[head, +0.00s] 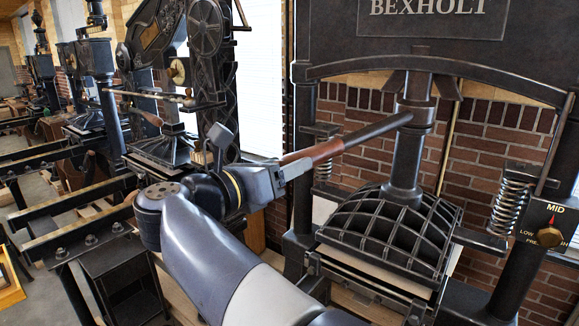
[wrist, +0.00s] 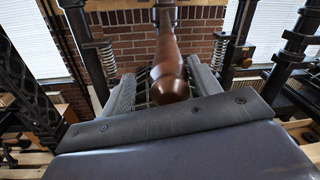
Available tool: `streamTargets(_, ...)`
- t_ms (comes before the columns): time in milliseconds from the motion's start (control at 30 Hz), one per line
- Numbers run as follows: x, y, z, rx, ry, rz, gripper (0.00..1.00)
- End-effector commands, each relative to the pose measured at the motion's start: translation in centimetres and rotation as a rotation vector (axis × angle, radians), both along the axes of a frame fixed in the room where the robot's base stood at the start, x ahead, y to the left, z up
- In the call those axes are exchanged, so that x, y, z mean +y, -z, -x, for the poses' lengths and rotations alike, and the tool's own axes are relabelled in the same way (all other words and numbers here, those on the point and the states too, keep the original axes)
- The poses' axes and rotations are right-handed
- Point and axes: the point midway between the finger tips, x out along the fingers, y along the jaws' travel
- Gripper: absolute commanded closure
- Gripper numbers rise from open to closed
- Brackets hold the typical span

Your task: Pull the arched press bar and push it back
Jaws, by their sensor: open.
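The press bar (head: 370,131) is a dark metal lever with a brown wooden grip (head: 314,156). It runs from the upright central spindle (head: 405,165) of the BEXHOLT press, out to the left. My gripper (head: 285,170) is at the outer end of the grip. In the wrist view, the grip's rounded brown end (wrist: 168,80) lies between the two open fingers of my gripper (wrist: 160,78), with a gap visible at least on the left. The jaws are not closed on it. The hidden underside contact cannot be told.
A ribbed dark platen (head: 392,228) sits below the spindle. Coil springs (head: 510,205) and dark columns flank it. A pressure dial (head: 550,235) at right points to MID. Other presses (head: 165,115) stand at left. A brick wall (head: 490,150) is behind.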

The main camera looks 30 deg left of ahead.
Motion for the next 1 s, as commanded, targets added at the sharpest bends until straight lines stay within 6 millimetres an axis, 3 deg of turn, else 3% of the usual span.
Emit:
streamTargets(200, 1.1, 0.4, 4.6, -0.001, -0.005, -0.001, 0.41)
streamTargets(433, 1.8, 0.2, 7.8, -0.001, -0.005, 0.000, 0.41)
streamTargets(633, 1.9, 0.1, 8.5, 0.000, -0.002, 0.001, 0.41)
streamTargets(1000, 1.7, -0.1, 7.9, 0.000, -0.001, 0.001, 0.41)
